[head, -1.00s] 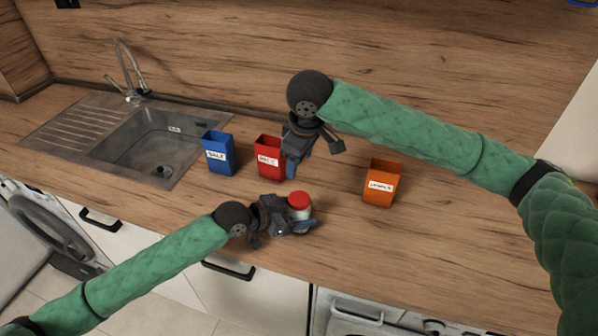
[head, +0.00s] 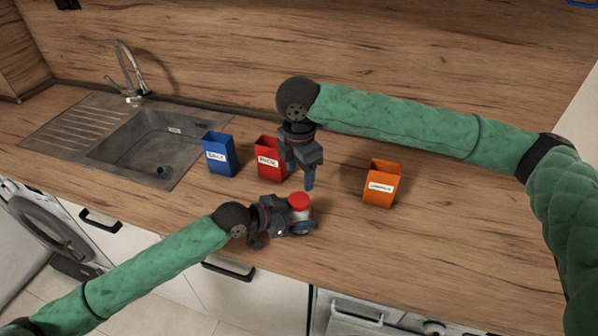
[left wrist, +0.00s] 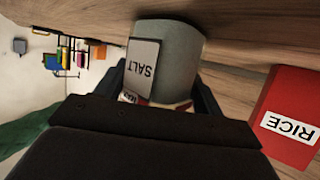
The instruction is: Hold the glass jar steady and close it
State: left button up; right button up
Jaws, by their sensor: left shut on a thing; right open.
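The glass jar (head: 301,216) stands upright on the counter near its front edge, with a red lid (head: 299,201) on top. Whether the lid is fully seated cannot be told. In the left wrist view the jar (left wrist: 178,48) fills the top middle and carries a label reading SALT (left wrist: 141,70). My left gripper (head: 302,226) is shut on the jar's body from the left. In the left wrist view its fingers lie on both sides of the jar. My right gripper (head: 308,181) is open and empty, pointing down just above and behind the red lid, apart from it.
A blue container (head: 221,154), a red container (head: 268,158) labelled RICE in the left wrist view (left wrist: 290,118), and an orange container (head: 382,184) stand behind and beside the jar. The sink (head: 140,140) is at left. The counter (head: 450,240) at right is clear.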

aim_at(299, 200)
jog(key=n, duration=0.4)
jog(key=shift+s, duration=0.2)
jog(key=n, duration=0.3)
jog(key=shift+n, duration=0.4)
jog(key=shift+f, duration=0.15)
jog(key=shift+f, duration=3.9)
jog(key=shift+c, duration=0.2)
